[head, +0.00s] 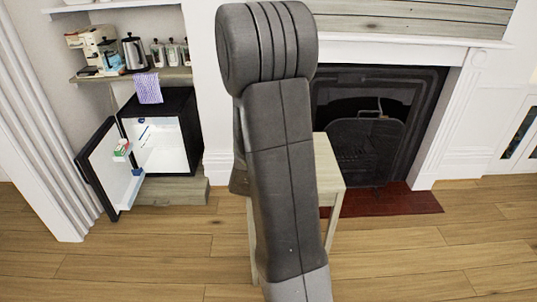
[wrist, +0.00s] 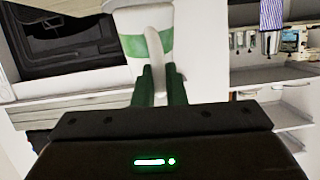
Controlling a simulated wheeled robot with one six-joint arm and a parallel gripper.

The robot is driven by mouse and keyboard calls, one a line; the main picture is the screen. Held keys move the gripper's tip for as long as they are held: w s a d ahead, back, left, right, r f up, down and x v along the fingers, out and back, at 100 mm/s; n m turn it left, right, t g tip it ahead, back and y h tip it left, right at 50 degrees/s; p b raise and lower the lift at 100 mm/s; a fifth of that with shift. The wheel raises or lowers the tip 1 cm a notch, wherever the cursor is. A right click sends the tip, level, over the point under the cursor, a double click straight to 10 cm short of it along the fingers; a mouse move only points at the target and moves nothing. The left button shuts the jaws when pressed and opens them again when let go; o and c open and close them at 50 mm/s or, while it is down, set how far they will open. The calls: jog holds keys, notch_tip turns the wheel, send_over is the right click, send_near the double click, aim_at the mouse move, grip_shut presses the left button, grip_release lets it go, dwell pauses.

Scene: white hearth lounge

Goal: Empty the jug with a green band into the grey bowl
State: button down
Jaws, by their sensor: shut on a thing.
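The jug with a green band (wrist: 131,46) is white and shows at the top of the wrist view, cut off by the frame edge. My gripper (wrist: 160,72) is shut on its pale handle (wrist: 154,42), with a finger on each side. The wrist picture is upside down against the room. The jug's contents cannot be seen. In the head view my raised arm hides the gripper and the jug. The grey bowl is not visible in either view.
A light wooden table (head: 330,165) stands behind my arm, mostly hidden. A fireplace (head: 375,125) is behind it. At left a small fridge (head: 165,150) stands with its door (head: 112,170) open. A shelf (head: 130,76) above holds a kettle (head: 134,52) and jars. Floor at right is clear.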

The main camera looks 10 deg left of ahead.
jog(key=shift+w+r+g+h+p, duration=0.2)
jog(key=shift+r+g+p, duration=0.7)
jog(key=shift+p, duration=2.75)
jog(key=shift+w+r+m+g+p, duration=0.15)
jog(key=shift+g+p, duration=0.3)
jog(key=shift+p, duration=0.95)
jog(key=shift+f+m+g+p, duration=0.15)
jog(key=shift+g+p, duration=0.3)
jog(key=shift+p, duration=0.9)
jog(key=shift+w+f+g+h+p, duration=0.45)
jog(key=shift+g+p, duration=0.45)
jog(key=shift+p, duration=0.9)
jog(key=shift+w+a+f+g+p, duration=0.1)
jog(key=shift+w+f+g+p, duration=0.15)
jog(key=shift+g+p, duration=0.7)
jog(key=shift+w+r+g+p, duration=0.25)
jog(key=shift+w+r+p, duration=0.15)
jog(key=shift+w+r, duration=0.1)
jog(key=shift+w+m+b, duration=0.15)
jog(key=shift+m+b, duration=0.15)
jog(key=shift+b, duration=0.4)
jog(key=shift+r+g+b, duration=0.2)
jog(key=shift+g+b, duration=0.1)
jog(key=shift+g, duration=0.1)
